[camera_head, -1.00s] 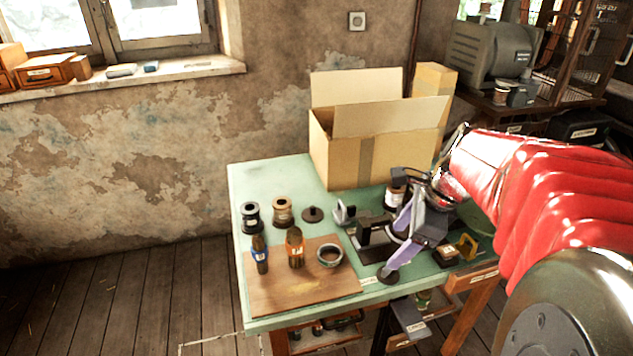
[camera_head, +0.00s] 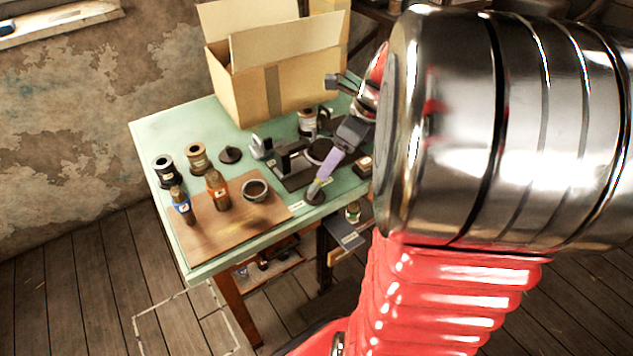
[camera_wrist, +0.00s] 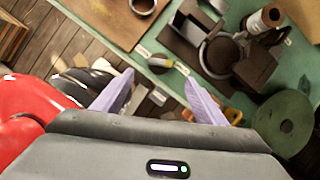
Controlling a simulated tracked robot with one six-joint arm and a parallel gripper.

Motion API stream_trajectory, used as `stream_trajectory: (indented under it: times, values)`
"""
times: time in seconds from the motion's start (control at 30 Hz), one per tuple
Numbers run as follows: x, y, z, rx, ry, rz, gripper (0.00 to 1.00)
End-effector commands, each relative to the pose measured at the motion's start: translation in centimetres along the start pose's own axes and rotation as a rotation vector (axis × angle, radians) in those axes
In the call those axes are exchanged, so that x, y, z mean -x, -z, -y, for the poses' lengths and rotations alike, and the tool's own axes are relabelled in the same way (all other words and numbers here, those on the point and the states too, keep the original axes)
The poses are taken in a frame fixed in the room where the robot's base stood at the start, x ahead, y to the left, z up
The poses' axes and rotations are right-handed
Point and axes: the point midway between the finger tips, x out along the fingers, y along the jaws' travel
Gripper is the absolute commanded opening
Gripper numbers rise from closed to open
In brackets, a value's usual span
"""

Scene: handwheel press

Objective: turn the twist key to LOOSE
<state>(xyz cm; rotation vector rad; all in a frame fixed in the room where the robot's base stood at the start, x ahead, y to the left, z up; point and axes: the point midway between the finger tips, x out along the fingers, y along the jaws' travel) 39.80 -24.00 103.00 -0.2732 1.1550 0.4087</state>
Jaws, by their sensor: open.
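The twist key (camera_head: 315,193) appears to be the small dark round knob with a yellow-green bar at the table's front edge, between two small labels too small to read. It also shows in the wrist view (camera_wrist: 160,63), just beyond and between my fingertips. My gripper (camera_head: 328,168) is open and empty, its purple fingers pointing down over the knob. In the wrist view the two fingers (camera_wrist: 157,95) stand well apart, and the knob is not between them.
The dark press (camera_head: 292,178) stands right behind the knob. A brown board (camera_head: 215,235) with two bottles (camera_head: 218,190) and a ring-shaped cup (camera_head: 256,190) lies to the left. A cardboard box (camera_head: 245,95) stands behind. A green roll (camera_wrist: 283,122) shows at right in the wrist view.

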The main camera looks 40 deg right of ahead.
Motion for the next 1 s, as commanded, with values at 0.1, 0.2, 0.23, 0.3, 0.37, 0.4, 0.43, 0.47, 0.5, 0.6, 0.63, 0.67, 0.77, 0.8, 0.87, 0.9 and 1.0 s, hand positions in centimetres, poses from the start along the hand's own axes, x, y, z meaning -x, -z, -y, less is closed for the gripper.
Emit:
stream_trajectory:
  times: [0.1, 0.2, 0.23, 0.3, 0.37, 0.4, 0.43, 0.47, 0.5, 0.6, 0.63, 0.67, 0.77, 0.8, 0.87, 0.9, 1.0]
  values:
    - [-1.9, 0.1, -0.1, -0.001, -0.005, -0.002, 0.66]
    - [-3.4, 0.1, -0.1, 0.001, -0.005, -0.002, 0.66]
    - [-3.9, 0.1, -0.1, 0.001, -0.004, -0.003, 0.66]
    - [-5.0, 0.1, -0.1, 0.0, -0.004, -0.002, 0.66]
    - [-5.9, 0.1, -0.1, -0.001, -0.005, -0.002, 0.66]
    - [-6.5, 0.1, -0.1, 0.0, -0.004, -0.002, 0.66]
    - [-7.0, 0.1, -0.1, 0.001, -0.004, -0.003, 0.66]
    - [-7.4, 0.1, -0.1, 0.001, -0.004, -0.002, 0.66]
    - [-8.1, 0.1, -0.1, 0.001, -0.005, -0.002, 0.66]
    - [-9.6, 0.1, -0.2, 0.0, -0.005, -0.003, 0.66]
    - [-9.9, 0.1, -0.1, 0.0, -0.004, -0.003, 0.66]
    - [-10.3, 0.1, -0.1, 0.0, -0.003, -0.002, 0.66]
    - [-11.3, 0.1, -0.1, 0.001, -0.003, -0.001, 0.66]
    - [-11.5, 0.1, -0.1, 0.001, -0.002, -0.001, 0.66]
    - [-11.8, 0.1, -0.1, 0.002, -0.001, -0.001, 0.66]
    - [-11.9, 0.1, -0.1, 0.001, -0.001, -0.001, 0.66]
    - [-12.0, 0.1, -0.1, 0.001, -0.001, -0.001, 0.66]
